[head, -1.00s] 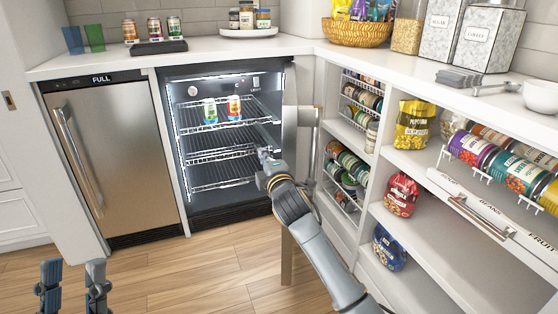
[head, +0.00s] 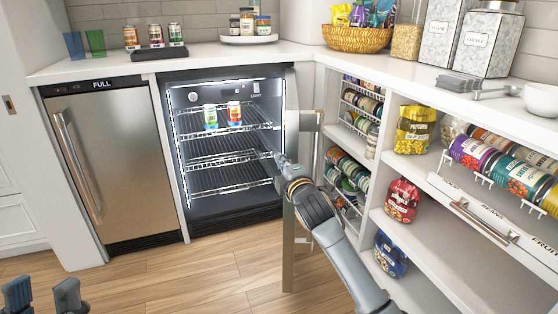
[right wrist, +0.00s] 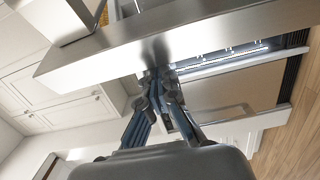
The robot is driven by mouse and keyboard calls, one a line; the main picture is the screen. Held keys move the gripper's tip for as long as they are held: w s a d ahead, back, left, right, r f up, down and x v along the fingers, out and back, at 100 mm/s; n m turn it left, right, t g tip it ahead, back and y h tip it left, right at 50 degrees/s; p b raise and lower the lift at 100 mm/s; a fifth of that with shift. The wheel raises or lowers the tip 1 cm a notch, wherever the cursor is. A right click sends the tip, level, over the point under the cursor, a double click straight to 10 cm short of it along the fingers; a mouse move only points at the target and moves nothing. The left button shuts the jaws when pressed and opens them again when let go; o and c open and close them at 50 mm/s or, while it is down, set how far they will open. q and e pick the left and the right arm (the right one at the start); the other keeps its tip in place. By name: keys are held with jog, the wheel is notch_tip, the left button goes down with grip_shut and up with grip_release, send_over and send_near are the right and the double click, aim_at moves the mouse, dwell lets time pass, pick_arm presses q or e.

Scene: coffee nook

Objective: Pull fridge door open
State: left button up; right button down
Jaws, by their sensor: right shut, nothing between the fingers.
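The fridge (head: 232,206) stands open under the back counter, with its lit wire shelves in view. Its door (head: 288,250) is swung out to the right and shows nearly edge-on, with the handle (head: 318,120) on its far right side. My right gripper (head: 280,158) is at the inner side of the door, partly in front of the opening. In the right wrist view, the shut, empty fingers (right wrist: 157,75) are at the steel door panel (right wrist: 225,35); I cannot tell if they touch. My left gripper (head: 42,290) is low at the left, fingers apart, away from the fridge.
A closed steel appliance (head: 118,165) labelled FULL stands left of the fridge. Two cans (head: 222,114) sit on the fridge's upper shelf. Open pantry shelves (head: 425,222) with cans and bags are right of the door. The wooden floor (head: 190,275) in front is clear.

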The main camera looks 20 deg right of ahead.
aim_at(295, 158)
jog(key=d+p, duration=0.1)
jog(key=d, duration=0.1)
jog(key=s+d, duration=0.1)
jog(key=d, duration=0.1)
jog(key=shift+s+p, duration=0.15)
jog(key=shift+p, duration=0.2)
pick_arm(q)
jog(key=w+d+f+g+y+p, duration=0.1)
jog(key=w+f+g+y+p, duration=0.15)
jog(key=w+f+g, duration=0.7)
notch_tip(295, 158, down, 14)
jog(key=s+a+g+y+p, duration=0.2)
jog(key=s+g+y, duration=0.1)
jog(key=g, duration=0.5)
jog(key=shift+a+f+n, duration=0.25)
jog(key=shift+a+n, duration=0.05)
jog(key=shift+a, duration=0.05)
pick_arm(e)
jog(key=s+d, duration=0.2)
jog(key=d, duration=0.7)
jog(key=s+d, duration=0.2)
jog(key=d, duration=0.6)
jog(key=shift+d, duration=0.35)
pick_arm(q)
jog(key=shift+y, duration=0.25)
